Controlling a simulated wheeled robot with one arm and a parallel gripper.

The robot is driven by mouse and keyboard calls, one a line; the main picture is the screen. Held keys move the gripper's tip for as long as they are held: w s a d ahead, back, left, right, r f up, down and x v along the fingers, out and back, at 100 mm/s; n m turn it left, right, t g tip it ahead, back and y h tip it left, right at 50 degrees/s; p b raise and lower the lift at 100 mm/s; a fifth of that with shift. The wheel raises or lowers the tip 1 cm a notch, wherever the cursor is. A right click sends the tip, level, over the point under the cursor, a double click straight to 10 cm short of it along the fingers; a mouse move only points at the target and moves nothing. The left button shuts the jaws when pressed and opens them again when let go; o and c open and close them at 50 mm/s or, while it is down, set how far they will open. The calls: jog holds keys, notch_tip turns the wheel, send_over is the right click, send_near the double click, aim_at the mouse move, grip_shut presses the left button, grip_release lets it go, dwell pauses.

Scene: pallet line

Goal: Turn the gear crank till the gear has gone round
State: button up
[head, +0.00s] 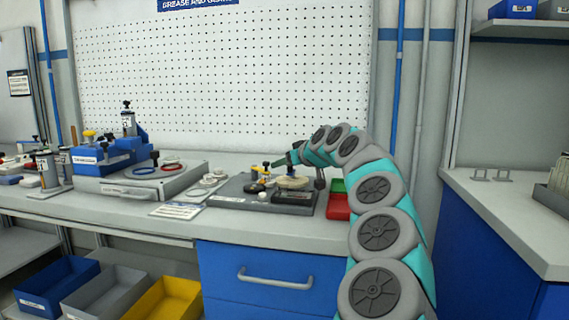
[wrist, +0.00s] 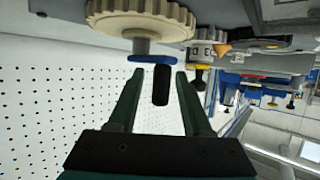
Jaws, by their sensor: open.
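The beige toothed gear (head: 293,183) lies flat on a grey base board on the bench; it also shows at the top of the wrist view (wrist: 140,18). In the wrist view a grey shaft (wrist: 140,46) joins it to a blue crank arm (wrist: 148,59) with a black handle (wrist: 161,86). My gripper (wrist: 157,74) is open, and the handle shows between its two fingers with a gap on each side. In the head view my gripper (head: 282,160) is small, beside the gear; the crank is hard to make out there.
A small grey gear (wrist: 203,49) and a yellow post with a black knob (wrist: 199,76) stand near the gear. Red (head: 338,206) and green (head: 338,186) bins sit right of the board. A white pegboard (head: 220,80) rises behind. A card (head: 177,211) lies to the left.

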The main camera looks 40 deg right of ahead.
grip_shut()
jog(key=shift+f+b, duration=0.1)
jog(key=shift+b, duration=0.2)
dwell(0.4)
